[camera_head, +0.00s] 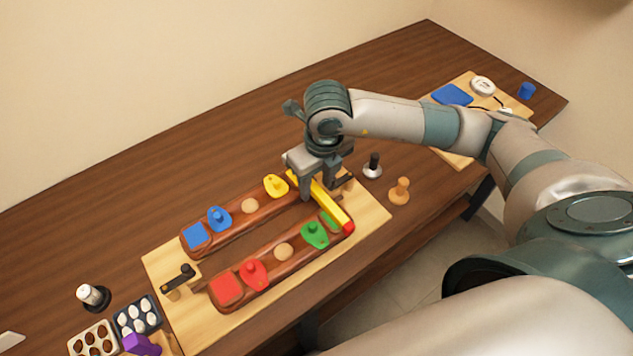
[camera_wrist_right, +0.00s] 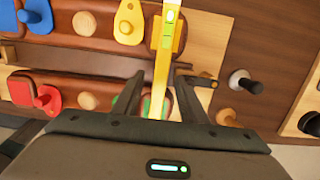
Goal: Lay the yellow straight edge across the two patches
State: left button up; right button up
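The yellow straight edge (camera_head: 330,202) has a red end and spans the right ends of two brown bars (camera_head: 268,221) (camera_head: 293,262). It also shows in the right wrist view (camera_wrist_right: 159,70), with a small light green window near its far end. A green patch (camera_head: 329,220) on the near bar shows partly beside it. A yellow patch (camera_wrist_right: 180,30) on the far bar shows partly beside the edge. My right gripper (camera_head: 326,190) is open, its fingers (camera_wrist_right: 161,76) on either side of the straight edge, apparently with gaps. Contact between edge and patches is partly hidden. My left gripper is not in view.
The bars, on a light wooden board (camera_head: 372,216), carry blue (camera_head: 196,236) and red (camera_head: 227,288) square patches and several knobbed pieces. A black-handled tool (camera_head: 373,166) and wooden peg (camera_head: 400,191) stand right. Egg-like pieces in trays (camera_head: 137,317) stand front left. The back left table is clear.

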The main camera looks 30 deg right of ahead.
jog(key=shift+r, duration=0.1)
jog(key=shift+r, duration=0.5)
notch_tip(320, 180, up, 16)
jog(key=s+b, duration=0.2)
jog(key=b, duration=0.1)
jog(key=shift+d, duration=0.15)
jog(key=shift+r, duration=0.1)
dwell(0.4)
